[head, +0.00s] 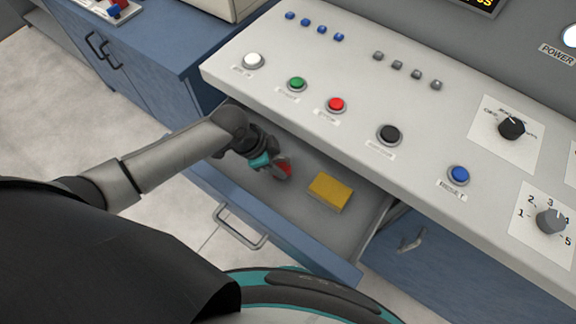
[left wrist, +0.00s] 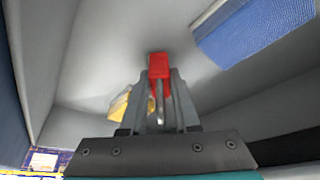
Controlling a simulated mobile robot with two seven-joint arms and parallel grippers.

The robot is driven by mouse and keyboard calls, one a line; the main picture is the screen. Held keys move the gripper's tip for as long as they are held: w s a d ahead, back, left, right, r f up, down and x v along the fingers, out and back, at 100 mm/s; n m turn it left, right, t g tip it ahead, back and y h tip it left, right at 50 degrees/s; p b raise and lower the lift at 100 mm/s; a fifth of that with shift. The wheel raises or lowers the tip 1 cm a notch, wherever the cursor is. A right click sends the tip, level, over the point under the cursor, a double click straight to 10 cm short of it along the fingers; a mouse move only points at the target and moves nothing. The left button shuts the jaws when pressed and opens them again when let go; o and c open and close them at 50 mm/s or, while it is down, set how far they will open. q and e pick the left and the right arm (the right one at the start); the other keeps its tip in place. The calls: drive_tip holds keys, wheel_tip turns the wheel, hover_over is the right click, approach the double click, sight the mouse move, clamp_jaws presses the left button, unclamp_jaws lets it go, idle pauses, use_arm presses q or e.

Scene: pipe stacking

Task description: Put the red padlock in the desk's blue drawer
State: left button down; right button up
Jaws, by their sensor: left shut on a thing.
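The red padlock (head: 284,171) is held by my left gripper (head: 277,166), low inside the opened blue drawer (head: 290,237) below the console. In the left wrist view the padlock (left wrist: 158,66) has its red body past the fingertips, and its shackle lies between the fingers of my left gripper (left wrist: 160,88). The gripper is shut on it. I cannot tell whether the padlock touches the grey drawer floor. My right gripper is not in view.
A yellow block (head: 329,192) lies in the drawer, right of the padlock. A blue textured block (left wrist: 255,30) shows in the left wrist view. The console panel (head: 360,130) with its buttons overhangs the drawer's back. A blue cabinet (head: 145,60) stands at upper left.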

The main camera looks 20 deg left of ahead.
use_arm(q)
drive_tip(key=shift+w+d, duration=0.25)
drive_tip(key=shift+d, duration=0.25)
drive_tip(key=shift+w+d, duration=0.2)
drive_tip(key=shift+d, duration=0.25)
drive_tip(key=shift+w+d+f, duration=0.15)
drive_tip(key=shift+d, duration=0.15)
drive_tip(key=shift+a+f+b, duration=0.15)
drive_tip(key=shift+f+b, duration=0.2)
drive_tip(key=shift+f, duration=0.05)
drive_tip(key=shift+f, duration=0.1)
drive_tip(key=shift+f, duration=0.15)
drive_tip(key=c, duration=0.7)
unclamp_jaws()
drive_tip(key=shift+o, duration=0.2)
